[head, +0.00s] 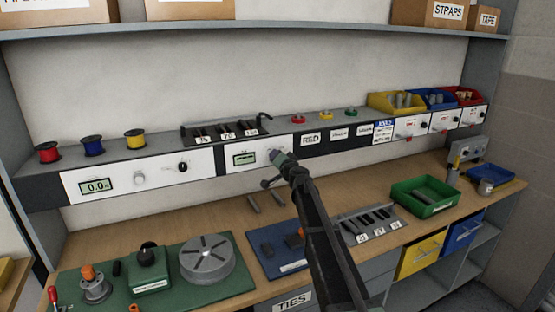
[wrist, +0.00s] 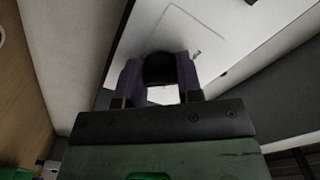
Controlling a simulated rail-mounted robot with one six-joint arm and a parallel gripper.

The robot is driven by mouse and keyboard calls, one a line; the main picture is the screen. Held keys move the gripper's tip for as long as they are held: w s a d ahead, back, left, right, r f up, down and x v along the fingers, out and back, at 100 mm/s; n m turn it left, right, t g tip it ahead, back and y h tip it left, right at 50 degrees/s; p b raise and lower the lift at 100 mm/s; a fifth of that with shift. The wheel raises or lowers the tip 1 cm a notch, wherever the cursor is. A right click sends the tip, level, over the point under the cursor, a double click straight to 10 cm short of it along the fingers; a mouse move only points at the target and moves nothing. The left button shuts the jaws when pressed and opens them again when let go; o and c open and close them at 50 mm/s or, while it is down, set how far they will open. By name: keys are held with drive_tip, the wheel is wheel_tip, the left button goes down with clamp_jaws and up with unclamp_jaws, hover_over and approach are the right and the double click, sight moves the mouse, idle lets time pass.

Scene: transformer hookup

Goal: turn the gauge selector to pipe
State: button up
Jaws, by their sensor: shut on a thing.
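The gauge panel (head: 236,166) is a white plate with a small green display (head: 244,158), set in the long strip under the ledge. My gripper (head: 276,157) reaches up to the right part of this panel. In the wrist view my gripper (wrist: 160,84) has its two fingers on either side of a dark round knob (wrist: 159,67), which I take for the gauge selector, and is shut on it. A short thin mark (wrist: 195,54) shows on the white plate beside the knob. In the head view my gripper hides the knob. I cannot read any selector position or pointer direction.
Another white panel (head: 140,174) with a display and knobs is to the left. Cable spools (head: 92,146) and a dark rack (head: 225,130) stand on the ledge. Below are a green mat (head: 205,294), a grey slotted tray (head: 365,226) and a green bin (head: 425,196).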

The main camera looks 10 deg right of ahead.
drive_tip(key=shift+n, duration=0.6)
drive_tip(key=o, duration=0.9)
drive_tip(key=shift+s, duration=0.1)
drive_tip(key=v, duration=1)
drive_tip(key=shift+s, duration=0.35)
